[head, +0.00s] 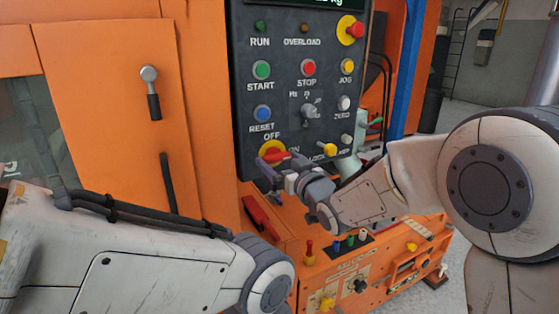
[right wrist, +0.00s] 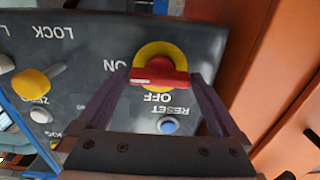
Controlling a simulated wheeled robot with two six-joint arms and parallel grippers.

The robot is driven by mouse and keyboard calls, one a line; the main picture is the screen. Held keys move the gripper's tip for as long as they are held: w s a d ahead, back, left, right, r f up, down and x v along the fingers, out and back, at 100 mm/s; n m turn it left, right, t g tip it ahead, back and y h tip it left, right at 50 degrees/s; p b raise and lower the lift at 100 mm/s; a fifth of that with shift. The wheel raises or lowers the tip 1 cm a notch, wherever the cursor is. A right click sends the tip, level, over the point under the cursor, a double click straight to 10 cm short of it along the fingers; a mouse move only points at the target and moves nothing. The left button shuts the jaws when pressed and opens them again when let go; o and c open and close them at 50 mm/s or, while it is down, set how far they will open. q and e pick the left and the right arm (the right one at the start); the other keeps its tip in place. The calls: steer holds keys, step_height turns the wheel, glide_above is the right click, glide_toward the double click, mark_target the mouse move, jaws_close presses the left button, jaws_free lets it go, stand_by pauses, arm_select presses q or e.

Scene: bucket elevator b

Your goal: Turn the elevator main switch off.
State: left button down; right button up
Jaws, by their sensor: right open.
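The main switch (head: 275,152) is a red handle on a round yellow plate, low on the left of the dark control panel (head: 285,75). OFF is printed above it and ON to its right. In the right wrist view, which is upside down, the red handle (right wrist: 160,72) lies crosswise, its white-marked end toward ON. My right gripper (head: 268,168) is at the switch, and in the right wrist view its open fingers (right wrist: 160,78) stand at the handle's two ends. I cannot tell whether they touch it. My left arm is at lower left; its gripper is out of view.
A blue RESET button (head: 263,113) sits just above the switch. A yellow knob (head: 330,150) is to its right, and a red emergency button (head: 353,30) is at the top right. An orange cabinet (head: 110,130) stands left; a lower orange console (head: 390,280) lies below.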

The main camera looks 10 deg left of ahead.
steer(key=c, duration=1)
steer(key=shift+f+n+b, duration=0.2)
steer(key=shift+n+b, duration=0.8)
steer(key=shift+b, duration=0.3)
steer(key=n+b, duration=1.1)
steer(key=shift+n+b, duration=0.35)
steer(key=shift+n, duration=0.05)
steer(key=shift+n+b, duration=0.85)
steer(key=shift+n, duration=0.25)
steer(key=shift+r+n+b, duration=0.1)
steer(key=shift+n+b, duration=0.55)
steer(key=shift+n, duration=0.35)
steer(key=o, duration=1)
